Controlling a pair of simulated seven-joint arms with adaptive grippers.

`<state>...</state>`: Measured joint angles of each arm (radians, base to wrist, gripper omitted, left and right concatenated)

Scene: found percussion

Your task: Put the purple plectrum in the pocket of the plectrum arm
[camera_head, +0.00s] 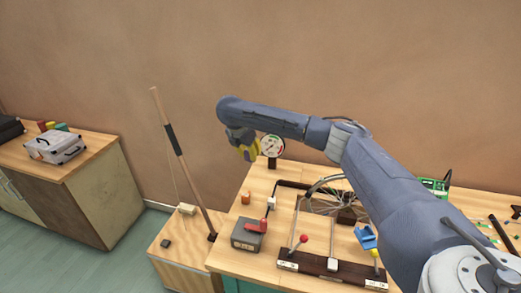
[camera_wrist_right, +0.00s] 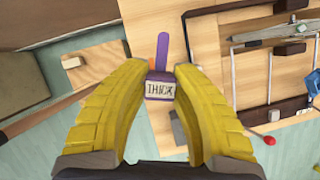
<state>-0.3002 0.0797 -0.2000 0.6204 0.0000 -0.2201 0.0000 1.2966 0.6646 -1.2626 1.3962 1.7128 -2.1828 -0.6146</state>
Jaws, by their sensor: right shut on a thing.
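My right gripper (camera_head: 243,152) is raised above the workbench, its yellow fingers pointing down. In the right wrist view the fingers (camera_wrist_right: 157,86) are shut on a small block labelled "THICK" (camera_wrist_right: 160,90). The purple plectrum (camera_wrist_right: 163,50) sticks out from this block between the fingertips, clear of the bench. The plectrum is too small to make out in the head view. A spoked wheel (camera_head: 325,203) with rods stands on the bench, partly behind my right arm. I cannot tell which part is the plectrum arm, and its pocket is not discernible. My left gripper is not in view.
A dial gauge (camera_head: 271,146) stands close behind the right gripper. A grey box with a red lever (camera_head: 248,234) and an orange block (camera_head: 245,198) are on the bench's left side. A tall pole (camera_head: 180,155) leans at left. A dark board (camera_head: 325,268) lies at the front.

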